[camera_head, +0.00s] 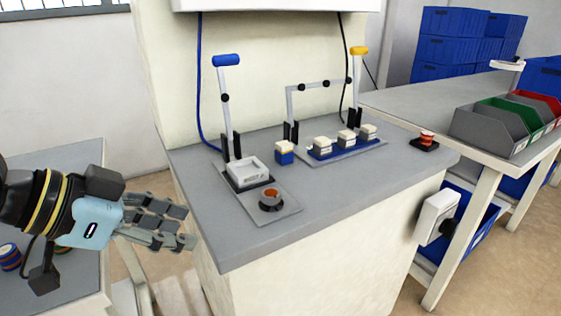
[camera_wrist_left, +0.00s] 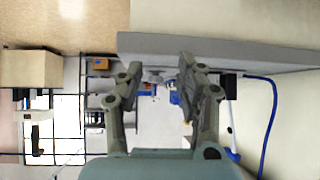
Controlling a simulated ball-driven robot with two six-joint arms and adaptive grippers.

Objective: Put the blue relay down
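The blue relay (camera_head: 284,154), a small blue block with a cream top, stands upright on the grey bench (camera_head: 245,238), left of a blue holder (camera_head: 348,148) with several grey, cream-topped relays. My left gripper (camera_head: 186,227) is in front of the bench's left side, well apart from the relay. Its fingers are open with nothing held between them; they also show spread in the left wrist view (camera_wrist_left: 160,70). The relay cannot be made out clearly in the wrist view. My right gripper is not in view.
A fixture with a blue-handled lever (camera_head: 227,61) and a white nest (camera_head: 248,171) stands near the left edge. A yellow-handled lever (camera_head: 358,50) rises behind the holder. A red button (camera_head: 427,138) sits at the right. The bench's front is clear.

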